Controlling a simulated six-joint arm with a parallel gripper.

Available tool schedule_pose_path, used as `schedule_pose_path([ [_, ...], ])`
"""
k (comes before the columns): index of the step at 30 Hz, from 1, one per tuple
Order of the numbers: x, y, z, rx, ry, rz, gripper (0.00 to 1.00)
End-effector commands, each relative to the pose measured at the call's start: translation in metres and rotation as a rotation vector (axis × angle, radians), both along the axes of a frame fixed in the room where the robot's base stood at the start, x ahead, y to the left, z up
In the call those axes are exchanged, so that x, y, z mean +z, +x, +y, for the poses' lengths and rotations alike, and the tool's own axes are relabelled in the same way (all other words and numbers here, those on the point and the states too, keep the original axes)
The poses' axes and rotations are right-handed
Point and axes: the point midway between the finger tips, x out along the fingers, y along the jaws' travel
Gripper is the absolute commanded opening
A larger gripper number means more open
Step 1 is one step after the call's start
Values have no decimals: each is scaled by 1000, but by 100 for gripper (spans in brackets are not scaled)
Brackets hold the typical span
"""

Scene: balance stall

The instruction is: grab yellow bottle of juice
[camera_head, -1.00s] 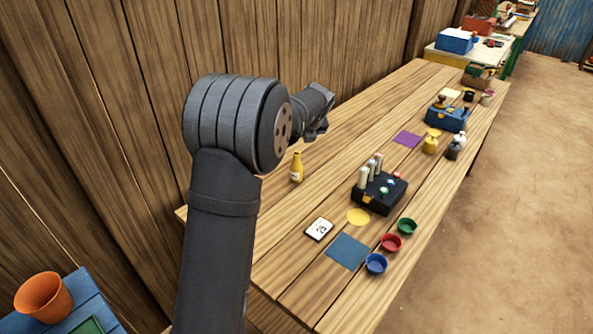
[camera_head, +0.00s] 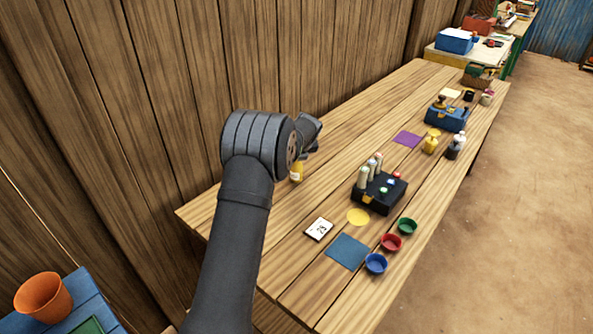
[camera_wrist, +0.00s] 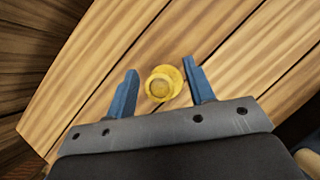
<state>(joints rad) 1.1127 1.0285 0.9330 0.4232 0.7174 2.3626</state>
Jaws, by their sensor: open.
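The yellow bottle of juice (camera_head: 297,173) stands upright on the wooden table near the wall, its top partly hidden by my arm in the head view. In the wrist view the yellow bottle (camera_wrist: 161,84) is seen from above, between the two blue fingers of my gripper (camera_wrist: 160,88). The fingers are open, with a gap on each side of the bottle. My gripper (camera_head: 310,150) is above the bottle in the head view, with its fingertips hard to make out.
A black box with several upright tubes (camera_head: 378,190) stands right of the bottle. A white card (camera_head: 319,229), a blue square (camera_head: 348,251), a yellow disc (camera_head: 358,216) and red (camera_head: 391,242), blue (camera_head: 376,263) and green (camera_head: 407,226) bowls lie nearer. The wooden wall (camera_head: 170,120) is close behind.

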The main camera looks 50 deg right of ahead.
Motion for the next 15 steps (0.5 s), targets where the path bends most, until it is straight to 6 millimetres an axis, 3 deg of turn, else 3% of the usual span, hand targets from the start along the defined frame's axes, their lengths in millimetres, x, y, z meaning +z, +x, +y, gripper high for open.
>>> schedule_pose_path([
  [11,-10,6,-3,1,0,0,49],
  [15,-10,5,-3,1,0,0,23],
])
